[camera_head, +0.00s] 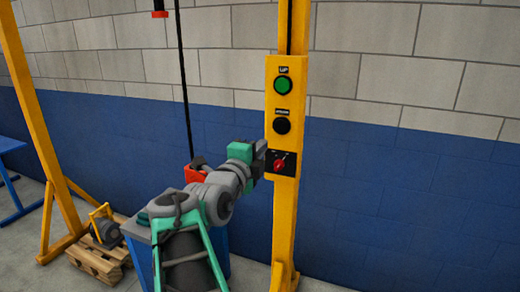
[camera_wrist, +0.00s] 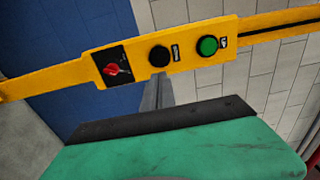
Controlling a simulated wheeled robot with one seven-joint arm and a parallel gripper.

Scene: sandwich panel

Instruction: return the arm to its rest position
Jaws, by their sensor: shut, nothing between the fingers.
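My gripper (camera_head: 262,158) is shut and empty, at the end of my outstretched arm. In the head view its tips are close to the yellow control panel (camera_head: 273,100), around the level between the black button and the red switch; I cannot tell whether they touch. The panel carries a green button (camera_head: 283,84) marked UP, a black button (camera_head: 283,125) and a red rotary switch (camera_head: 280,163) on a black plate. In the wrist view the panel lies sideways, with the red switch (camera_wrist: 117,69), black button (camera_wrist: 159,56) and green button (camera_wrist: 208,46); the grey fingers (camera_wrist: 160,95) point toward it.
A yellow post (camera_head: 285,230) carries the panel. Another yellow frame (camera_head: 40,120) stands at left, near a wooden pallet (camera_head: 100,262) with a motor-like part. A red hook block (camera_head: 196,173) hangs on a black cable behind my arm. The floor right of the post looks clear.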

